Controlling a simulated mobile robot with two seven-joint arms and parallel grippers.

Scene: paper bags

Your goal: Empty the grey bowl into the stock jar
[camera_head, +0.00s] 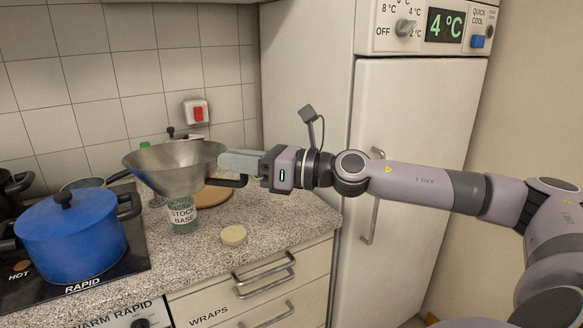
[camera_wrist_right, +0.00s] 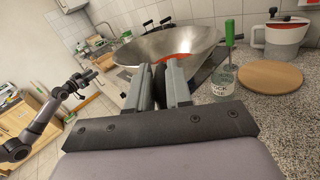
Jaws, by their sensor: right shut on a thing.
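My right gripper (camera_head: 240,164) is shut on the rim of the grey bowl (camera_head: 168,168) and holds it above the counter. In the head view the bowl's lower part overlaps the top of the stock jar (camera_head: 182,217), a small clear jar labelled "STOCK BASE". In the right wrist view my right gripper (camera_wrist_right: 160,82) pinches the near rim of the bowl (camera_wrist_right: 150,45), with orange-red contents (camera_wrist_right: 176,57) inside. The jar (camera_wrist_right: 222,82) shows right of the bowl there. A dark gripper, my left (camera_wrist_right: 78,84), shows small at left; its jaws are unclear.
A blue pot (camera_head: 72,235) stands on the hob at left. A pale round disc (camera_head: 233,235) lies on the counter near the jar. A round wooden board (camera_wrist_right: 268,76) and a white-and-red pot (camera_wrist_right: 280,38) are beyond. A green-handled thing (camera_wrist_right: 229,34) rises at the jar. The fridge (camera_head: 405,130) stands right.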

